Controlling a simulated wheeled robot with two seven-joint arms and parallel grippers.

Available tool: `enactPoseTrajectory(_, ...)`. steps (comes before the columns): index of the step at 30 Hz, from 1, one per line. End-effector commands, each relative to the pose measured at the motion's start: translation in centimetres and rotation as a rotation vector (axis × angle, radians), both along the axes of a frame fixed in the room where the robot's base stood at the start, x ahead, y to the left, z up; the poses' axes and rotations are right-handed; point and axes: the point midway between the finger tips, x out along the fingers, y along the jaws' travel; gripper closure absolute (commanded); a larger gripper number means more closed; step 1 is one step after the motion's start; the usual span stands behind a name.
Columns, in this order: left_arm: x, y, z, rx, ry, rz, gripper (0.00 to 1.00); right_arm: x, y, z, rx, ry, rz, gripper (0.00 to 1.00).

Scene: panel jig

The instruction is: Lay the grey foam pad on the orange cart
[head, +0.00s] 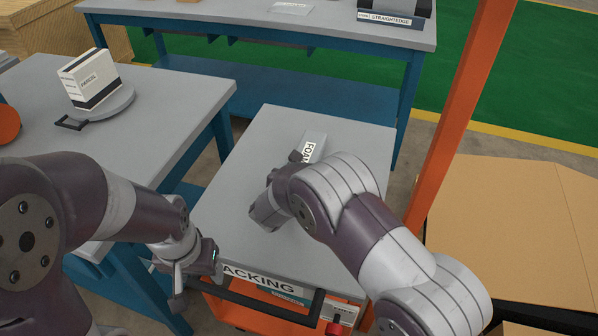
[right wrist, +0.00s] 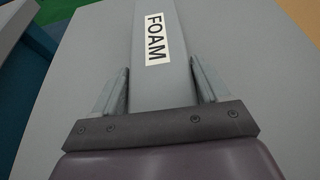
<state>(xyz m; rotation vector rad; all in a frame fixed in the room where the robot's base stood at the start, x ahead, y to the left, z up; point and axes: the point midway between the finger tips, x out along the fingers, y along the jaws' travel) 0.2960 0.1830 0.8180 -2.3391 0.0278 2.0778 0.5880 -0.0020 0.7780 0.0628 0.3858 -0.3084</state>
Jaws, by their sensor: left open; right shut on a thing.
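The grey foam pad (head: 315,142), with a white FOAM label, is over the grey top of the orange cart (head: 262,140). It looks flat, but I cannot tell whether it rests on the top or is held just above it. My right gripper (right wrist: 160,78) is shut on the pad, with a finger along each side in the right wrist view, where the pad (right wrist: 162,85) runs away from the palm. In the head view my right arm hides the pad's near end. My left gripper (head: 190,283) is open and empty by the cart's near left corner.
A table with a parcel (head: 92,80) on a round grey plate stands left. A blue bench (head: 270,62) is behind. An orange post (head: 460,115) and cardboard (head: 515,225) are right.

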Motion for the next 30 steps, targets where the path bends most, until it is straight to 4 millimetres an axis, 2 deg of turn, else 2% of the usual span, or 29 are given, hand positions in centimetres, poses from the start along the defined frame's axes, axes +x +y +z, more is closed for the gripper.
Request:
enactPoseTrajectory(5, 0.0, 0.0, -0.7, 0.000, 0.000, 0.000, 0.37, 0.0, 0.0, -0.5, 0.000, 0.000, 0.000, 0.56)
enactPoseTrajectory(6, 0.0, 0.0, -0.5, 0.000, 0.000, 0.000, 0.37, 0.0, 0.0, -0.3, 0.000, 0.000, 0.000, 0.13)
enactPoseTrajectory(7, 0.0, 0.0, -0.5, 0.000, 0.000, 0.000, 0.37, 0.0, 0.0, -0.3, 0.000, 0.000, 0.000, 0.03)
enactPoseTrajectory(8, 0.0, 0.0, -0.5, 0.000, 0.000, 0.000, 0.37, 0.0, 0.0, -0.3, 0.000, 0.001, 0.000, 0.01)
enactPoseTrajectory(18, 0.0, 0.0, 0.2, 0.000, 0.000, 0.000, 0.37, -0.4, 0.2, 0.4, 0.000, 0.001, 0.001, 0.01)
enactPoseTrajectory(30, 0.0, 0.0, 0.5, 0.000, 0.000, 0.000, 0.37, -9.0, 3.0, 4.0, 0.000, 0.000, 0.003, 0.01)
